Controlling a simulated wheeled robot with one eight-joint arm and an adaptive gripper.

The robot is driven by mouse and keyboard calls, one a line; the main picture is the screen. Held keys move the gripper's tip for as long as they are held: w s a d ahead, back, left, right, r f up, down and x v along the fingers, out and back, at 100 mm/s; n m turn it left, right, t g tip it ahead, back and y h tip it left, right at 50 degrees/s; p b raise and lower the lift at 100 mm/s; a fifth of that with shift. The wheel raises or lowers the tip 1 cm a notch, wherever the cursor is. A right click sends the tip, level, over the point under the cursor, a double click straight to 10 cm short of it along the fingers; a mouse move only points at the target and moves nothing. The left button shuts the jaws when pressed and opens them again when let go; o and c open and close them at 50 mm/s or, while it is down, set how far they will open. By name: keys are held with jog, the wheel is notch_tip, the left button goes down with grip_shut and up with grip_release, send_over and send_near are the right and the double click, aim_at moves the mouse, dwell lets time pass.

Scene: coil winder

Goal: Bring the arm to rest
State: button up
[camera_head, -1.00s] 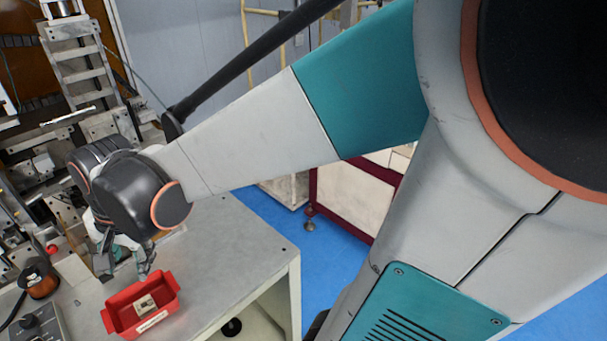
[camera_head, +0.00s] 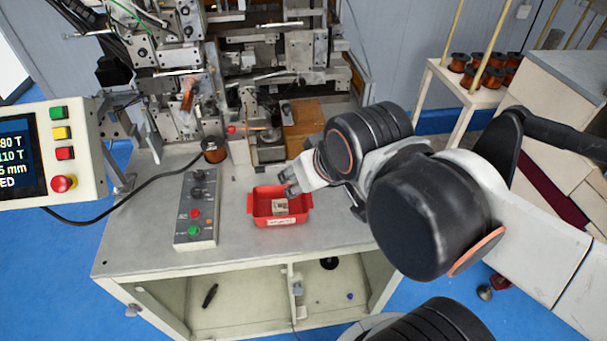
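My arm reaches in from the right over the grey work table (camera_head: 130,238). My gripper (camera_head: 286,181) points left and sits just above and behind the right part of a small red bin (camera_head: 262,220). Its two fingers stand apart with nothing seen between them. A small metallic and pale part (camera_head: 280,207) lies in the bin, apart from the fingers. The wrist and thick black joints hide part of the table's right side.
A copper spool (camera_head: 214,150) and a button box (camera_head: 197,215) are left of the bin. A screen panel (camera_head: 50,150) is at far left. A shelf with spools (camera_head: 460,85) is at right.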

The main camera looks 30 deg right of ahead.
jog(key=shift+f, duration=0.1)
notch_tip(320, 180, down, 10)
jog(key=b, duration=1)
